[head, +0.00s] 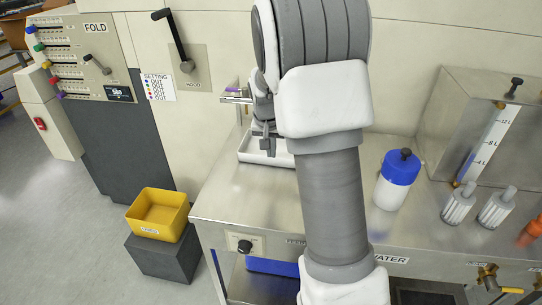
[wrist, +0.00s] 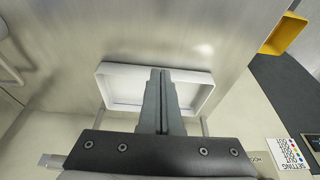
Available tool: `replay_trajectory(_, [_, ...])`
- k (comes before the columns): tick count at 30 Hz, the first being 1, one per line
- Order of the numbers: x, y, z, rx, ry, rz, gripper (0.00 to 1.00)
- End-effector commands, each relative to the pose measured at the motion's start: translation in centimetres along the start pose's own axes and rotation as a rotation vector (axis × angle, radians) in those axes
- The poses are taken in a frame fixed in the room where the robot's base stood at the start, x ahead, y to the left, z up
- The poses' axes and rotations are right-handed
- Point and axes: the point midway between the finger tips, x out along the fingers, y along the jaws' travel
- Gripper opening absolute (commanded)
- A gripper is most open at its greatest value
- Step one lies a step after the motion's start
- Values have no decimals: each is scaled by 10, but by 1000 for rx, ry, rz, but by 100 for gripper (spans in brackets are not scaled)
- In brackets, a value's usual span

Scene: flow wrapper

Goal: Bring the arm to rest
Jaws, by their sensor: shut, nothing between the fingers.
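My gripper (head: 267,147) is shut and empty. It points down over the steel counter (head: 225,205), in front of the machine's cream wall, and my arm partly hides it in the head view. In the wrist view the closed grey fingers (wrist: 160,76) stand in front of a white tray (wrist: 116,88) and cover part of it. The white tray (head: 254,157) also shows in the head view, below and around the fingertips. I cannot tell how far the fingertips are above it.
A handled lever (head: 175,45) juts from the wall at left. A yellow bin (head: 160,214) sits on a dark block left of the counter.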

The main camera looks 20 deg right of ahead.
Motion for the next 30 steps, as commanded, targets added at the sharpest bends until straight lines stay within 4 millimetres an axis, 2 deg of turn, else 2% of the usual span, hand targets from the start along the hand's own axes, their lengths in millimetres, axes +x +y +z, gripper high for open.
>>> replay_trajectory(8, [-12,0,1,-3,2,-4,0])
replay_trajectory(11, [-32,-2,5,-19,8,-19,0])
replay_trajectory(16, [-97,-3,27,-81,27,-67,0])
replay_trajectory(21, [-160,1,60,-161,48,-115,0])
replay_trajectory(30, [-247,16,128,-318,100,-181,0])
